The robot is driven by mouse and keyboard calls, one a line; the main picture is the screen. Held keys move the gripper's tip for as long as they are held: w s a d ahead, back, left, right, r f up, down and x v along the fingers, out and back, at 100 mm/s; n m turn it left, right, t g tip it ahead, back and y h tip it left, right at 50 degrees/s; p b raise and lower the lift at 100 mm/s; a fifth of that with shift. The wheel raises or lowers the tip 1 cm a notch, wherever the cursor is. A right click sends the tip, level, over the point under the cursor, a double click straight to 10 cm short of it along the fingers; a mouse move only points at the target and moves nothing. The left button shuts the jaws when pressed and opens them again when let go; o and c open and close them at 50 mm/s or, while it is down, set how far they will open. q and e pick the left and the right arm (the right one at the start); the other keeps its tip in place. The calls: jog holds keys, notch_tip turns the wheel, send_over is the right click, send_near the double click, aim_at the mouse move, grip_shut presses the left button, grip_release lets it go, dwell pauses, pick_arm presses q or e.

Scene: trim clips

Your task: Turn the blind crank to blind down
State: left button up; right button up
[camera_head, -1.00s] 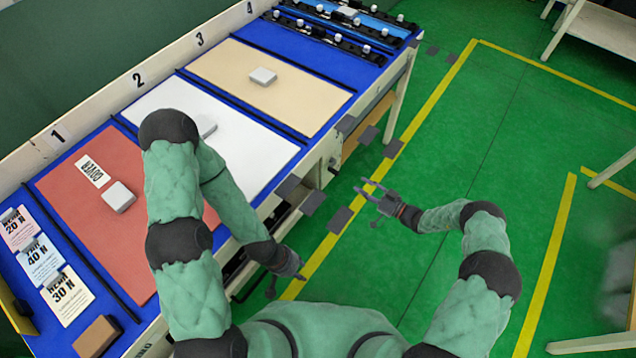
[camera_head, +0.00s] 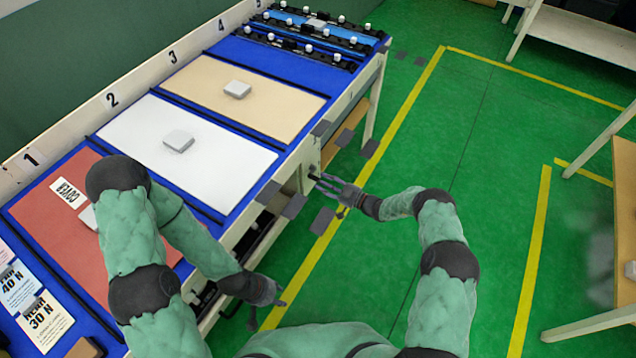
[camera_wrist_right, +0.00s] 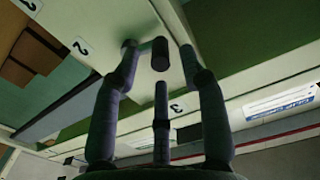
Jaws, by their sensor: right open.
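The blind crank shows in the right wrist view as a short arm with a dark cylindrical handle (camera_wrist_right: 160,54) under the pale bench front. My right gripper (camera_wrist_right: 158,48) is open, with one fingertip on each side of the handle. I cannot tell whether either finger touches it. In the head view, my right gripper (camera_head: 321,183) reaches the bench's front edge, and the crank there is too small and covered to make out clearly. My left gripper (camera_head: 267,305) hangs low beside the bench front with its fingers apart and nothing between them. The blind itself cannot be made out.
The long bench (camera_head: 225,205) carries red, white and tan panels with pale blocks (camera_head: 179,141). Dark flat tabs (camera_head: 295,206) stick out along its front edge. Green floor (camera_head: 470,260) with yellow lines lies open to the right. Another table (camera_head: 625,200) stands at the far right.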

jog(key=shift+b+x, duration=0.35)
jog(key=shift+x, duration=1.1)
grip_shut()
jog(key=shift+r+m, duration=0.15)
jog(key=shift+m, duration=0.15)
jog(key=m, duration=0.1)
jog(key=r+m, duration=0.1)
jog(key=m, duration=0.1)
jog(key=shift+w+d+r, duration=0.1)
jog(key=shift+w+d, duration=0.05)
jog(key=shift+w, duration=0.05)
jog(key=shift+w+d+r+m, duration=0.15)
jog(key=shift+r+m, duration=0.05)
jog(key=shift+m, duration=0.65)
jog(key=shift+w+d+r+m, duration=0.1)
jog(key=shift+w+r+m, duration=0.15)
jog(key=shift+m, duration=0.6)
